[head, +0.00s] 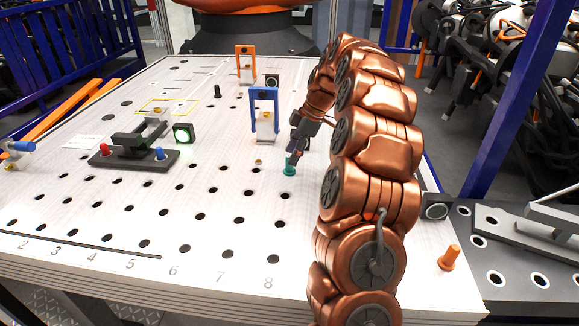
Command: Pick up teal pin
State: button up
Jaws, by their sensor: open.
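The teal pin (289,167) stands upright in the white perforated table top (110,197), right of the middle of the head view. My gripper (293,152) is just above the pin, at the end of my copper-coloured arm, which comes in from the right. The fingers are open, and their tips are small and dark at the pin's top. I cannot tell whether they touch the pin or are around it.
A blue frame (264,97) stands behind the pin, with an orange frame (245,64) farther back. A black fixture (135,157) with red and blue knobs sits at left. An orange pin (449,257) is at right. The front table area is clear.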

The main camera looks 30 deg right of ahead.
aim_at(289, 170)
jog(key=shift+p+x, duration=0.5)
jog(key=shift+x, duration=1)
grip_shut()
